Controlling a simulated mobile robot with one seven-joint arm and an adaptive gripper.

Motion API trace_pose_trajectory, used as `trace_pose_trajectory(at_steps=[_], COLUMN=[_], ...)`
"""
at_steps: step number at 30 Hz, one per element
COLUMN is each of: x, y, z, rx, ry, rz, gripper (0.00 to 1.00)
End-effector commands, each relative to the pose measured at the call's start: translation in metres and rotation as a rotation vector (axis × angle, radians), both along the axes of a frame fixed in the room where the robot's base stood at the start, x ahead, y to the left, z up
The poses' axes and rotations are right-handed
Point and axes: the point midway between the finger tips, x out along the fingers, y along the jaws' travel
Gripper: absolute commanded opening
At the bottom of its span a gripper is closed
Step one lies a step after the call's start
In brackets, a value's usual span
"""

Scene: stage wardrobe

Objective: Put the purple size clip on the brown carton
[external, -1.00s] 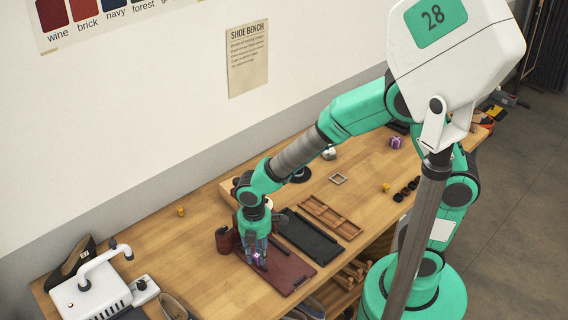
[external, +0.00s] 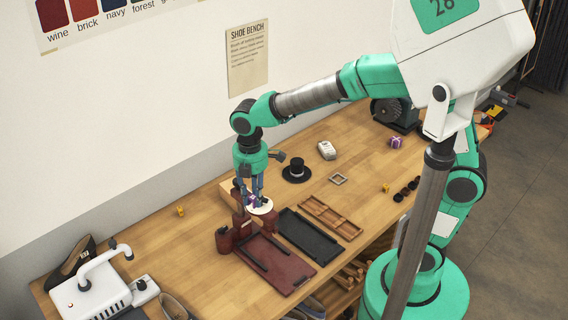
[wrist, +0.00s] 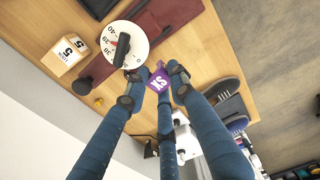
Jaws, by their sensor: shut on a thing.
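The purple size clip (wrist: 158,83) with white lettering is held between the blue fingertips of my gripper (wrist: 155,78) in the wrist view. In the external view my gripper (external: 255,200) points down, with a bit of the purple clip (external: 250,199) between its fingers. It is raised above the bench, in front of or over a white numbered dial (external: 262,206); the exact gap is unclear. I cannot pick out a brown carton with certainty in either view.
A dark red tray (external: 285,270), a black tray (external: 310,238) and a wooden compartment tray (external: 331,217) lie along the bench's front. A small black hat (external: 296,170), a white object (external: 326,150) and a grey square frame (external: 338,179) are behind. The bench's left back is mostly clear.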

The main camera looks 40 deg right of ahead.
Motion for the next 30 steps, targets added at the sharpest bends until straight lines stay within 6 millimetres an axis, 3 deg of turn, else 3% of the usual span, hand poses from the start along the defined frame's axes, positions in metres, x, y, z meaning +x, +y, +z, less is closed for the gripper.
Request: trace_pose_trajectory(at_steps=[6, 15, 27, 30], x=[0.042, 0.088, 0.122, 0.12], y=[-0.046, -0.113, -0.183, -0.181], z=[0.003, 0.002, -0.002, -0.032], rx=[0.0, 0.001, 0.002, 0.001], ry=[0.002, 0.001, 0.0, 0.004], rz=[-0.05, -0.107, -0.16, -0.156], gripper=[0.15, 0.15, 0.15, 0.15])
